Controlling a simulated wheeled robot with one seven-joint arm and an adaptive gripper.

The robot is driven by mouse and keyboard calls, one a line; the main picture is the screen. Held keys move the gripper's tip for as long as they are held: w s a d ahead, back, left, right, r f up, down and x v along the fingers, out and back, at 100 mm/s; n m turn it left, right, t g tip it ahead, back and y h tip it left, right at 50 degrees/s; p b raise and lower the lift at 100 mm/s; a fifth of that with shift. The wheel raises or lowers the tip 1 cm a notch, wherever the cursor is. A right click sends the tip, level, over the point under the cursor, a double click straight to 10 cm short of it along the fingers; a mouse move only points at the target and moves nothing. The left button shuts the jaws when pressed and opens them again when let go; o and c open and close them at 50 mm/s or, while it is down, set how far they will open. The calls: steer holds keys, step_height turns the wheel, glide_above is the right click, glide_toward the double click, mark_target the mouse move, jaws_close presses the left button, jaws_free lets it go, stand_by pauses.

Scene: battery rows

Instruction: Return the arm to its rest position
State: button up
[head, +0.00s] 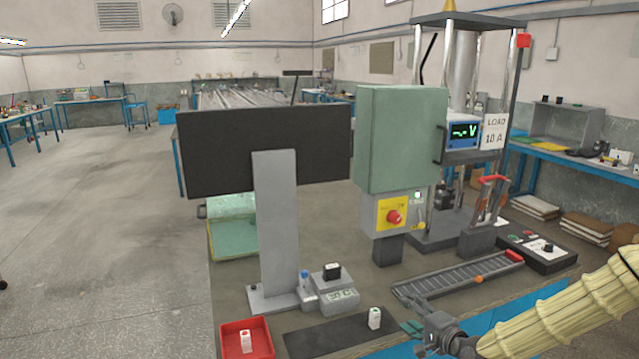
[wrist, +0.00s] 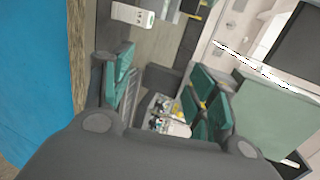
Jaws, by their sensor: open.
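My gripper (head: 413,327) is at the lower right of the head view, low over the front of the bench, with my cream-sleeved arm reaching in from the right edge. In the wrist view its two green-padded fingers (wrist: 162,88) stand apart with nothing held between them. A white battery (head: 375,318) stands upright on the dark mat (head: 320,343), left of my gripper and apart from it. A white block that looks like this battery (wrist: 132,14) shows at the top of the wrist view.
A red tray (head: 230,327) holds another white battery (head: 246,341). A ribbed chute (head: 455,280) and a black control box (head: 538,252) lie behind my gripper. A green cabinet (head: 400,140) and a metal press frame (head: 462,60) stand tall farther back.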

steer(key=s+a+f+n+g+h, duration=0.1)
steer(key=s+a+f+n+g, duration=0.25)
steer(key=s+f, duration=0.75)
steer(key=s+a+f+n+g+h, duration=0.1)
steer(key=s+a+f+n+g, duration=0.25)
steer(key=s+f, duration=0.75)
steer(key=s+d+f+n+g+h, duration=0.2)
steer(key=s+f+n+g, duration=0.1)
steer(key=s, duration=0.9)
steer(key=s+d+f+n+g+h, duration=0.2)
steer(key=s+d+f+n+g, duration=0.1)
steer(key=s, duration=1)
steer(key=shift+d+f+g, duration=0.15)
steer(key=shift+g, duration=0.15)
